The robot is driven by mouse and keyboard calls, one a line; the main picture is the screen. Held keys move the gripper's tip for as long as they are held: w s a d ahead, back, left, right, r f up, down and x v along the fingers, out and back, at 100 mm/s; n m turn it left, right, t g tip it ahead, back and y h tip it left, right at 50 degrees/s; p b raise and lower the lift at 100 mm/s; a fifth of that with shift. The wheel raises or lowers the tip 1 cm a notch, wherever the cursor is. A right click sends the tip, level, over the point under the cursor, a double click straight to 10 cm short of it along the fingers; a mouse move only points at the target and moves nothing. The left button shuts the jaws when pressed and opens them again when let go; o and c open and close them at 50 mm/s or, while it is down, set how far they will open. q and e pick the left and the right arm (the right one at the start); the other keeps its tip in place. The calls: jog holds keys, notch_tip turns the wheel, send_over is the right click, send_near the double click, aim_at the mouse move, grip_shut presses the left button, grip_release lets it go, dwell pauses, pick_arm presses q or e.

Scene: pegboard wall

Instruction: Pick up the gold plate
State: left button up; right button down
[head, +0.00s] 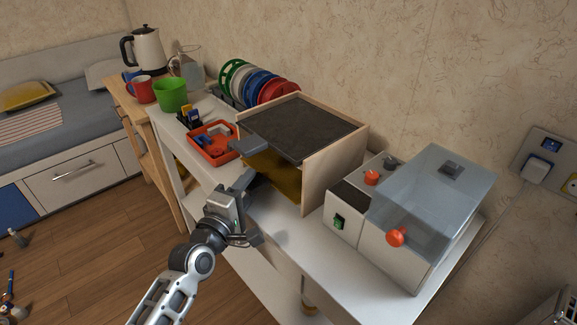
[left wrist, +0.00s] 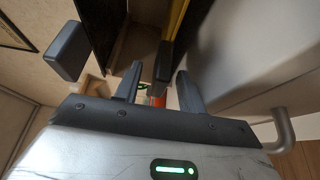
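The gold plate (head: 285,182) is a dark golden panel at the open front of a wooden box with a dark grey top (head: 300,128). In the left wrist view the plate (left wrist: 178,20) shows as a narrow yellow strip at the top, running down toward the fingers. My left gripper (head: 250,200) is in front of the box, near the plate's lower left. In the left wrist view its fingers (left wrist: 158,80) are apart. The strip's dark lower end shows between or just beyond them; I cannot tell whether they touch.
A grey block (head: 248,149) sticks out at the box's front left. A red tray (head: 212,141) with small parts lies left of the box. A machine with a clear cover (head: 430,200) stands to the right. Cups and a kettle (head: 145,48) stand further left.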

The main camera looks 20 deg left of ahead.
pick_arm(q)
jog(key=shift+w, duration=0.3)
grip_shut()
jog(key=shift+r, duration=0.15)
